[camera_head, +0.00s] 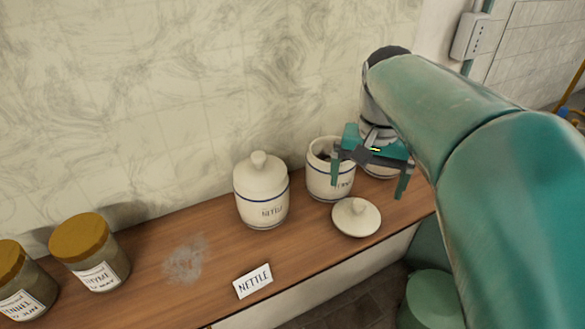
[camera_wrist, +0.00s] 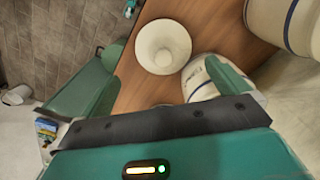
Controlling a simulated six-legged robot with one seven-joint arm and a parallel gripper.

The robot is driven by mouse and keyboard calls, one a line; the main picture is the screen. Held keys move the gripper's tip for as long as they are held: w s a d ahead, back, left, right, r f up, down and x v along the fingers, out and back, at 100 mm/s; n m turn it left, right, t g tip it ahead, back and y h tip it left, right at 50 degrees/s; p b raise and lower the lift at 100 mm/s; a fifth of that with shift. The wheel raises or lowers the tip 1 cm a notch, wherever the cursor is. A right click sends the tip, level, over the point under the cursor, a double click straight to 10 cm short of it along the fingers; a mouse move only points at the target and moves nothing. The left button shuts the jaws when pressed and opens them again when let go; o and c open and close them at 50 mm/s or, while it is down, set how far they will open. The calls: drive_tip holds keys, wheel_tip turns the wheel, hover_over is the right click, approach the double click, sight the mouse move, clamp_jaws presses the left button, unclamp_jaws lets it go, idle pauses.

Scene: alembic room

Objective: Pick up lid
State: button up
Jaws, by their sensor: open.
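The cream lid (camera_head: 356,218) with a small round knob lies knob-up on the wooden shelf, near its front edge, in front of an open jar (camera_head: 318,182). My gripper (camera_head: 367,190) is open and empty, above and slightly behind the lid, pointing down. In the wrist view the lid (camera_wrist: 163,35) shows ahead of the gripper (camera_wrist: 164,70), between the directions of its two teal fingers, with a gap left to it. The open jar has a blue band and a label partly hidden by a finger.
A lidded jar marked NETTLE (camera_head: 261,195) stands left of the open jar. Another jar (camera_head: 380,170) is partly hidden behind my gripper. A NETTLE card (camera_head: 253,281) lies at the front of the shelf (camera_head: 215,290). Gold-capped jars (camera_head: 90,252) stand far left. The wall is close behind.

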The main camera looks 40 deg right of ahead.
sight(359, 202)
wheel_tip(359, 202, down, 4)
drive_tip(key=shift+d+f, duration=0.15)
drive_tip(key=f, duration=0.4)
drive_tip(key=shift+w+f, duration=0.3)
drive_tip(key=shift+f, duration=0.1)
drive_tip(key=c, duration=0.7)
drive_tip(key=shift+r, duration=0.1)
